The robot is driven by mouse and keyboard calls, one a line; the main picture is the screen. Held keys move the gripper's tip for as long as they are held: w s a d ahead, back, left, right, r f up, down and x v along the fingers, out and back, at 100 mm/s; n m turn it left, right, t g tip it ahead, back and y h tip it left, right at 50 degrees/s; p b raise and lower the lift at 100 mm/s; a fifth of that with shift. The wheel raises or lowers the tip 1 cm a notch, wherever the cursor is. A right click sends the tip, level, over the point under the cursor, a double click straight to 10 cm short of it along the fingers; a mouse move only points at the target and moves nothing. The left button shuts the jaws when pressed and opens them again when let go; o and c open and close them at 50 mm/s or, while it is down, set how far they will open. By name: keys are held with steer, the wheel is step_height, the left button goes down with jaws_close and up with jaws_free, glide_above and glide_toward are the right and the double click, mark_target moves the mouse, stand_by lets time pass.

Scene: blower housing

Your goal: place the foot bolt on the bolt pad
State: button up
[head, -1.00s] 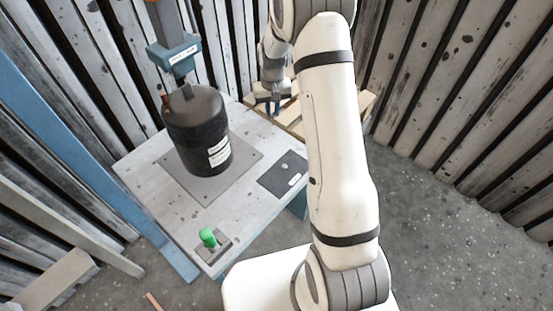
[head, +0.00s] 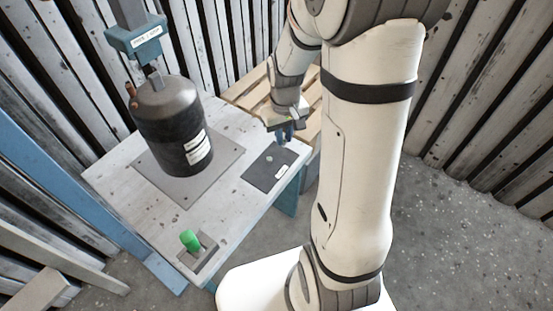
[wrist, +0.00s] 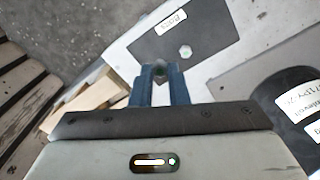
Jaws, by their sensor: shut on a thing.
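The bolt pad (head: 262,180) is a dark rectangular plate with a white label, lying on the grey table. In the wrist view the pad (wrist: 205,35) carries one light hex-headed bolt (wrist: 186,52) beside its label. The height of the fingertips over the table is hard to tell.
A black cylindrical housing (head: 170,120) stands on a grey plate (head: 195,188) left of the pad, under a blue-grey hoist head (head: 137,38). A green-topped piece (head: 190,240) sits at the table's near corner. A wooden pallet (head: 245,93) lies behind the table.

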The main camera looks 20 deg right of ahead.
steer(key=shift+f+b, duration=1.05)
steer(key=shift+f, duration=2.5)
steer(key=shift+f, duration=0.2)
steer(key=o, duration=0.4)
steer(key=shift+o, duration=0.2)
